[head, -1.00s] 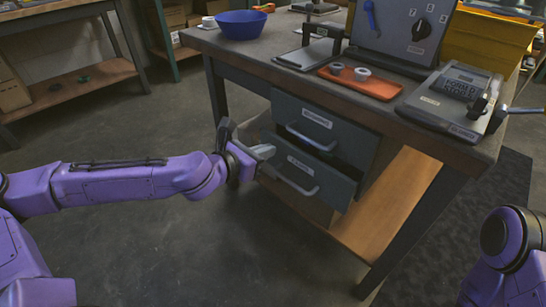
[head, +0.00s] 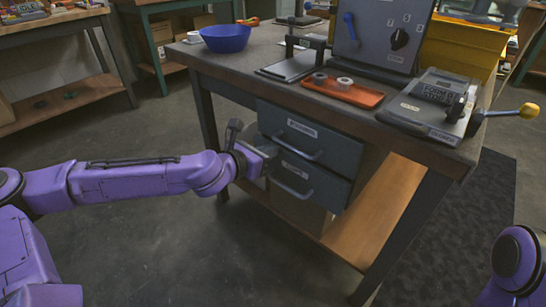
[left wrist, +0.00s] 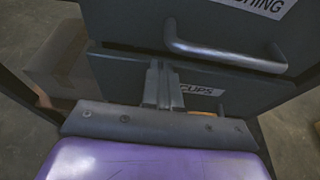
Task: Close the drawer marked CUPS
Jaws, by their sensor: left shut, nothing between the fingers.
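The drawer marked CUPS (head: 325,187) is the lower grey drawer under the workbench. Its front looks about flush with the upper drawer; I cannot tell whether a small gap remains. Its label (left wrist: 199,90) shows in the left wrist view, partly covered by my fingers. My left gripper (head: 268,151) is shut and empty, at the left part of the drawer front; its fingers (left wrist: 163,84) point at this front, above the lower handle (head: 292,189). Contact cannot be made out. My right gripper is out of view.
The upper drawer (head: 335,150), with its own handle (left wrist: 226,54), is closed just above. The workbench (head: 230,68) carries a blue bowl (head: 225,38), an orange tray (head: 366,99) and devices. A wooden lower shelf (head: 385,215) lies right of the drawers. The floor at front left is clear.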

